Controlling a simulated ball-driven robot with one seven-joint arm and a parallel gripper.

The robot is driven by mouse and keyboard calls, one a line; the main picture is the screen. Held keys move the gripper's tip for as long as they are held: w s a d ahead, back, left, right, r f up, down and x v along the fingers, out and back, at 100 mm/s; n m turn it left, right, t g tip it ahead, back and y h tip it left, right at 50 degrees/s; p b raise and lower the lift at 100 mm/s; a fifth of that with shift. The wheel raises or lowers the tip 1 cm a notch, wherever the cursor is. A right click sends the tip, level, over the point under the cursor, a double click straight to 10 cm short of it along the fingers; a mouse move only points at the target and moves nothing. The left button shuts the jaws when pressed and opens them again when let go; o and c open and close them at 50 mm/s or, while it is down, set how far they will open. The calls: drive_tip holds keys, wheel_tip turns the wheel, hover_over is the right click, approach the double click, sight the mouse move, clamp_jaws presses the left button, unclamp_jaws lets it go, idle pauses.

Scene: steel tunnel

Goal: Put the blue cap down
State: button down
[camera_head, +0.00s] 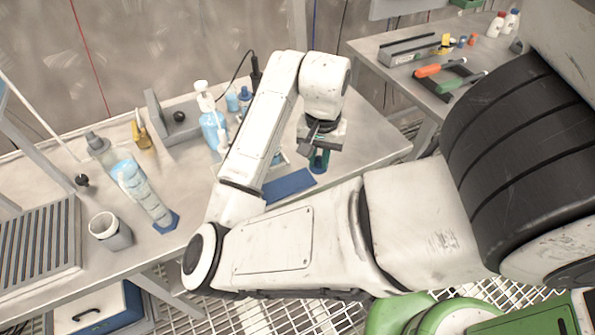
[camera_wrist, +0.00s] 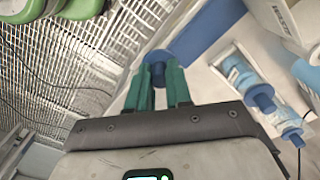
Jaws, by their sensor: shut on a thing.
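The blue cap (camera_wrist: 158,57) sits between the two teal fingertips of my gripper (camera_wrist: 160,75) in the wrist view. My gripper is shut on it. In the head view my gripper (camera_head: 320,157) points down over the right part of the near table, and the cap (camera_head: 317,168) shows as a small blue patch at the fingertips. A flat blue mat (camera_head: 289,187) lies on the table just left of the gripper; it also shows in the wrist view (camera_wrist: 208,24). I cannot tell whether the cap touches the table.
Blue bottles (camera_wrist: 247,82) stand near the gripper; a spray bottle (camera_head: 212,125) and a grey angled stand (camera_head: 172,122) are further left. A white cup (camera_head: 110,231) stands near the front edge. A second table (camera_head: 400,75) with tools is at back right. The table's right end looks clear.

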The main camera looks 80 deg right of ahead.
drive_tip(key=w+d+f, duration=0.1)
drive_tip(key=f, duration=0.1)
drive_tip(key=w+f+b, duration=0.1)
drive_tip(key=w+f, duration=0.1)
drive_tip(key=w+d+f, duration=0.1)
drive_tip(key=shift+w+d+f+b, duration=0.35)
drive_tip(key=shift+w+f, duration=0.05)
drive_tip(key=shift+w+d+f, duration=0.1)
drive_tip(key=shift+w+f, duration=0.05)
drive_tip(key=shift+f, duration=0.8)
drive_tip(key=shift+w+d+f, duration=0.1)
drive_tip(key=shift+f, duration=0.8)
drive_tip(key=shift+a+f, duration=0.1)
drive_tip(key=c, duration=1)
unclamp_jaws()
drive_tip(key=shift+c, duration=0.2)
wheel_tip(320, 180, up, 12)
drive_tip(key=p, duration=0.2)
